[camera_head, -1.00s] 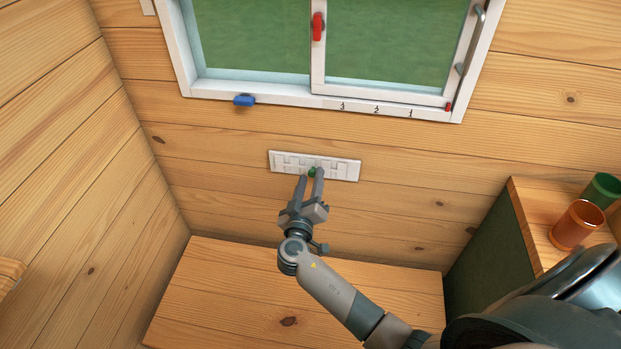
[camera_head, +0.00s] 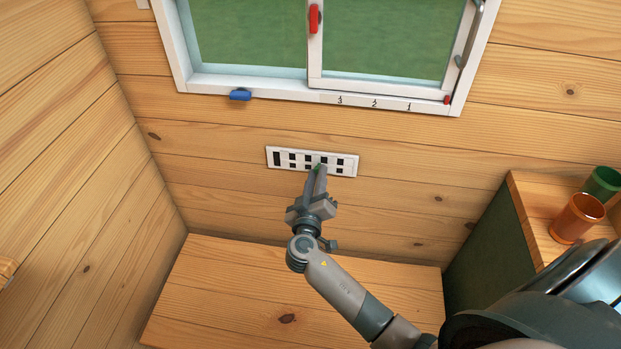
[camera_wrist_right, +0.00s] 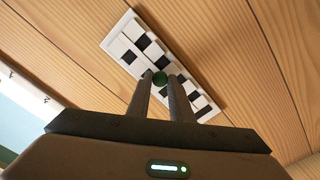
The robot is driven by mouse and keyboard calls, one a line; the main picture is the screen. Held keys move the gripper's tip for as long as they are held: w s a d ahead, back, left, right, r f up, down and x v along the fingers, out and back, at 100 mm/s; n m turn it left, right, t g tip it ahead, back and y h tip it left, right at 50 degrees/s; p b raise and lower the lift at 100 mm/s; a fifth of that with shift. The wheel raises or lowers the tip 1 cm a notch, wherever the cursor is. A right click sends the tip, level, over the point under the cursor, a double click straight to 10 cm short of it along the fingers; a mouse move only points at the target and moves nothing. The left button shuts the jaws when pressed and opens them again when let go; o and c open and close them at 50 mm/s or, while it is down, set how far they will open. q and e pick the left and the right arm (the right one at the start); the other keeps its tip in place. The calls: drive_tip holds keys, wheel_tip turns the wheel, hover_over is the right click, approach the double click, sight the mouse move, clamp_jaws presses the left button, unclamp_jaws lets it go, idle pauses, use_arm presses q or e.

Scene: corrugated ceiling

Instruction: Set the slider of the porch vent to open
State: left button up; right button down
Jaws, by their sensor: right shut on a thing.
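The porch vent (camera_head: 272,158) is a white plate on the wooden wall below the window, with rows of dark openings showing; it also shows in the right wrist view (camera_wrist_right: 117,40). Its slider has a small green knob (camera_wrist_right: 159,77), right of the plate's middle in the head view. My right gripper (camera_head: 318,168) is shut on the green knob, with one finger on each side of it in the right wrist view (camera_wrist_right: 162,84). The fingers hide part of the plate's lower edge. My left gripper is not in view.
Above the vent is a window with a white frame, a blue handle (camera_head: 240,94), a red handle (camera_head: 315,18) and numbers on its sill. A wooden bench (camera_head: 230,295) lies below. Orange (camera_head: 576,218) and green (camera_head: 603,183) cups stand on a cabinet at right.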

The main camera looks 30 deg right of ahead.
drive_tip(key=shift+s+d, duration=0.1)
drive_tip(key=c, duration=1.6)
unclamp_jaws()
drive_tip(key=shift+c, duration=0.2)
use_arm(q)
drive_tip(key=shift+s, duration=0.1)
use_arm(e)
drive_tip(key=shift+o, duration=0.4)
drive_tip(key=shift+s+d, duration=0.1)
